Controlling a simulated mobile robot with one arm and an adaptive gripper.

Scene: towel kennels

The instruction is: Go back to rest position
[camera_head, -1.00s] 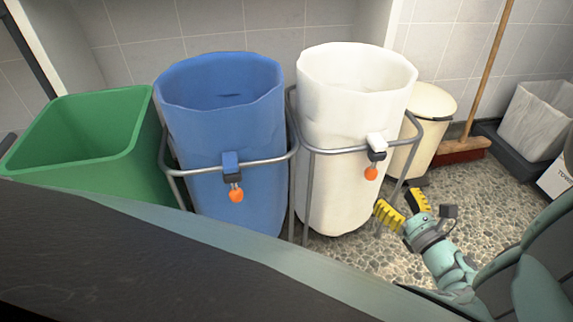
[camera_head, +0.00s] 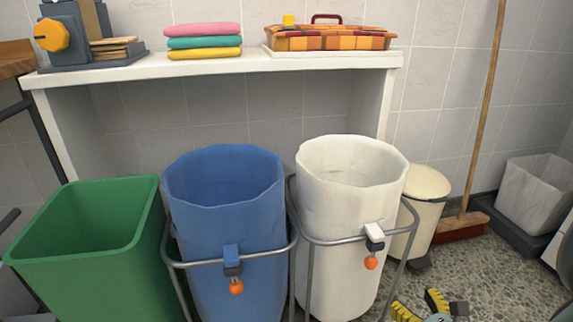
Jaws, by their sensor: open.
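My gripper (camera_head: 421,306) shows at the bottom edge of the head view, right of the white bin. Its yellow fingers are spread apart with nothing between them. The rest of my arm is mostly cut off below the frame. The gripper is low over the pebbled floor, apart from the bins.
A white bin (camera_head: 345,210) and a blue bin (camera_head: 225,215) stand in metal frames beside a green bin (camera_head: 95,270). A shelf (camera_head: 215,68) behind holds folded towels (camera_head: 204,42) and a plaid basket (camera_head: 330,38). A cream pedal bin (camera_head: 425,195) and broom (camera_head: 462,222) stand right.

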